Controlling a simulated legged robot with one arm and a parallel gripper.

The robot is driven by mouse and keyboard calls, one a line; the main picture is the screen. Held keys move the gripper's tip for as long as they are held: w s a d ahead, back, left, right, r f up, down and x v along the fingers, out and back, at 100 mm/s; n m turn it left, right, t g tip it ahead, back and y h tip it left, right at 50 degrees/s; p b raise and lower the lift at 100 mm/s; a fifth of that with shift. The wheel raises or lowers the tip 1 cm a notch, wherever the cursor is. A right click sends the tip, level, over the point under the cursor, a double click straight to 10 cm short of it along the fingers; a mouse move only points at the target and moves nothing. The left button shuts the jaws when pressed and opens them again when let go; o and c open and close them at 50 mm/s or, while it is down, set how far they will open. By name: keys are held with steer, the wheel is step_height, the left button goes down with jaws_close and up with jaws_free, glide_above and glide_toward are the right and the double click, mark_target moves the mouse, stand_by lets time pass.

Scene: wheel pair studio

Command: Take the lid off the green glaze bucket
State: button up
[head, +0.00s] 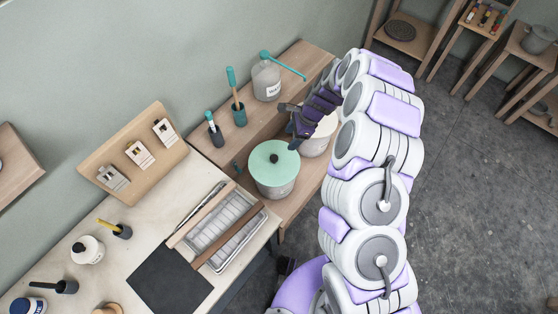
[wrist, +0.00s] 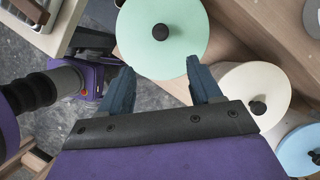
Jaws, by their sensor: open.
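The green glaze bucket (head: 275,184) stands on the low wooden bench, with its flat mint-green lid (head: 273,162) on top. The lid has a dark round knob in its middle. In the wrist view the green lid (wrist: 175,42) and its knob (wrist: 160,32) lie beyond the fingertips. My gripper (wrist: 158,78) is open and empty, its two dark fingers apart. In the head view my gripper (head: 292,127) is just above and right of the green lid. I cannot tell the exact height above it.
A white-lidded bucket (wrist: 255,92) stands right beside the green one, and a blue-lidded bucket (wrist: 302,150) is past it. A jug (head: 267,82) and brush pots (head: 239,115) stand behind. The worktable (head: 140,235) with a metal tray (head: 226,228) is at left.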

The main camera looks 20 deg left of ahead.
glide_toward(274, 157)
steer(key=b+x, duration=0.1)
steer(key=x, duration=0.3)
steer(key=shift+d+f+b, duration=0.1)
steer(key=shift+d+b, duration=0.05)
steer(key=shift+b, duration=0.15)
steer(key=shift+s+d+f, duration=0.1)
steer(key=shift+d+f, duration=0.05)
steer(key=shift+f, duration=0.2)
steer(key=b+x, duration=0.1)
steer(key=x, duration=0.2)
steer(key=a+x, duration=0.1)
steer(key=x, duration=0.2)
steer(key=shift+r+b, duration=0.25)
steer(key=shift+b, duration=0.15)
steer(key=shift+d+r, duration=0.1)
steer(key=shift+d, duration=0.3)
steer(key=shift+c, duration=0.8)
steer(key=shift+a, duration=0.25)
steer(key=c, duration=1)
